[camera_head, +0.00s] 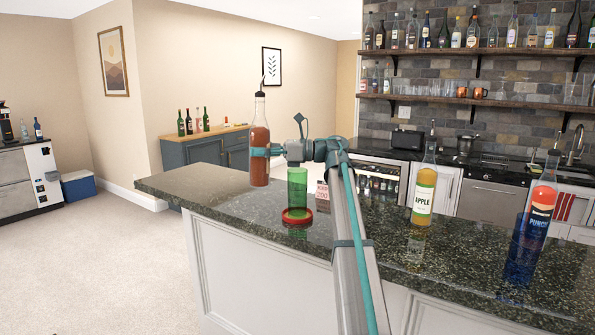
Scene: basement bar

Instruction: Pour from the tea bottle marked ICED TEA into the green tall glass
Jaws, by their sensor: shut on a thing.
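An upright clear bottle (260,118) with reddish-brown liquid and a dark cap with a thin metal spout is held in my gripper (260,152). No ICED TEA marking is readable on the side I see. My gripper is shut around the bottle's body from the right. The bottle's base seems to be above the counter, but the exact height is hard to tell. The green tall glass (297,188) stands upright on a red coaster (297,220), just right of and below the bottle. My gripper and wrist partly cover the view above the glass's rim.
The counter's left end is clear.

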